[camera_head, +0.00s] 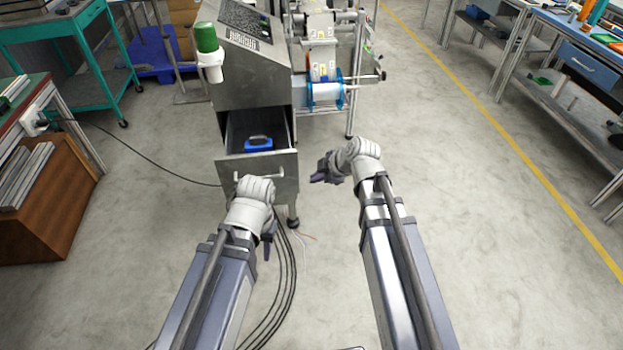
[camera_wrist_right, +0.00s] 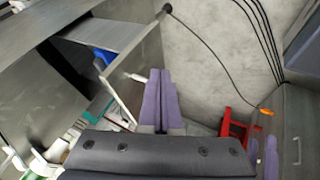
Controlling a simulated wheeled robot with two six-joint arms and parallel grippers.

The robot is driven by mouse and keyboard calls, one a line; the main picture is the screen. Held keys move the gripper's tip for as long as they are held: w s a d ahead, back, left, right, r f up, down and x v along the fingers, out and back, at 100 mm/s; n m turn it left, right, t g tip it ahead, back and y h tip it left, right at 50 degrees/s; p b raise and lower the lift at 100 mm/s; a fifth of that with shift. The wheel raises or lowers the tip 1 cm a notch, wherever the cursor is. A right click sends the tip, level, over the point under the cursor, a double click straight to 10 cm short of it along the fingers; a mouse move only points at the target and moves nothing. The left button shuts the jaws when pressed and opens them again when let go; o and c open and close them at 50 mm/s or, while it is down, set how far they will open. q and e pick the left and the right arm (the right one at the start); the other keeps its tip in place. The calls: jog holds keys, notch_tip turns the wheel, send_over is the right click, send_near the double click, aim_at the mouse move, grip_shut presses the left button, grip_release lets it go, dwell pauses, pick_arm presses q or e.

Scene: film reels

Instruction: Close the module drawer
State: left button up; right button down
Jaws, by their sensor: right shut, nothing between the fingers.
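The module drawer (camera_head: 270,167) is pulled out of the grey machine cabinet (camera_head: 238,85). A blue object (camera_head: 258,143) lies inside it. Its front panel carries a bar handle (camera_head: 241,177), partly hidden by my left wrist. My left gripper (camera_head: 268,240) is in front of and below the drawer front, with its fingers mostly hidden by the wrist. My right gripper (camera_head: 318,177) is shut and empty, just right of the drawer front. In the right wrist view its closed purple fingers (camera_wrist_right: 161,98) appear beside the drawer front (camera_wrist_right: 127,92).
A film reel (camera_head: 325,93) is mounted on the machine right of the cabinet. A green-topped container (camera_head: 207,45) is at the cabinet's left side. Black cables (camera_head: 287,275) run over the floor below the drawer. The floor to the right is clear up to the workbenches.

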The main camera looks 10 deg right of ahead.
jog(key=b, duration=0.7)
send_near(294, 179)
notch_tip(294, 179, down, 4)
jog(key=s+a, duration=0.1)
jog(key=s, duration=0.1)
jog(key=w, duration=0.4)
jog(key=shift+w+a+r, duration=0.1)
jog(key=shift+a, duration=0.25)
jog(key=shift+w, duration=0.1)
jog(key=w, duration=2.4)
jog(key=shift+w+r, duration=0.1)
jog(key=shift+w, duration=0.05)
